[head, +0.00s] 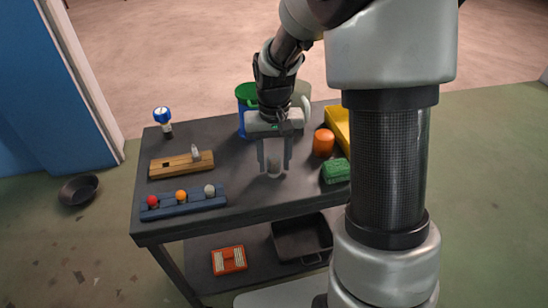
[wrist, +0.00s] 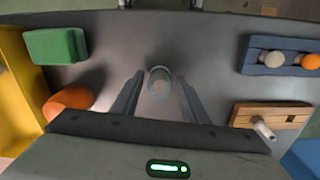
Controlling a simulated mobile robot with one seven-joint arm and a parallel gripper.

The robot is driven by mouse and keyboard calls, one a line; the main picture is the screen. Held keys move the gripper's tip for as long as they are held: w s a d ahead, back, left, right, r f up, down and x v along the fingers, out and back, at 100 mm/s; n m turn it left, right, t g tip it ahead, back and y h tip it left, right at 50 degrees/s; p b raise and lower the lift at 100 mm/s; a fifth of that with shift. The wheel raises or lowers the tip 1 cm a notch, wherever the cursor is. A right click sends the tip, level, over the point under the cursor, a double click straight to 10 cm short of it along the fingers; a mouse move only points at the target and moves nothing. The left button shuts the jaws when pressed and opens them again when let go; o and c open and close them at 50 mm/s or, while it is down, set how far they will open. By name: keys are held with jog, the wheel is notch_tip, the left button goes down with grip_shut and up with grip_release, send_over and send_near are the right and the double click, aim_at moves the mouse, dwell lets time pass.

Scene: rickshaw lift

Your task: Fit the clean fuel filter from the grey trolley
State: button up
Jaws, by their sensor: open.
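A small clear, see-through cylinder, which looks like the fuel filter (head: 274,165), stands on the dark top of the grey trolley (head: 232,199). It also shows in the wrist view (wrist: 159,82), with a brownish patch inside. I cannot tell from its look how clean it is. My gripper (head: 275,170) is open and points down over the trolley top. Its two fingers (wrist: 159,95) are on either side of the filter, with a visible gap at each side in the wrist view. No place for fitting the filter is clearly recognisable.
Around it stand an orange cylinder (head: 323,143), green sponge (head: 336,172), yellow tray (head: 338,125), green-lidded blue bin (head: 243,97), wooden block (head: 176,166), blue ball rack (head: 180,206) and blue-topped item (head: 163,118). A black bowl (head: 80,190) lies on the floor.

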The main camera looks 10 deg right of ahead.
aim_at(274, 157)
jog(key=c, duration=0.8)
jog(key=shift+r+p, duration=2.9)
jog(key=shift+r, duration=0.65)
jog(key=shift+c, duration=0.3)
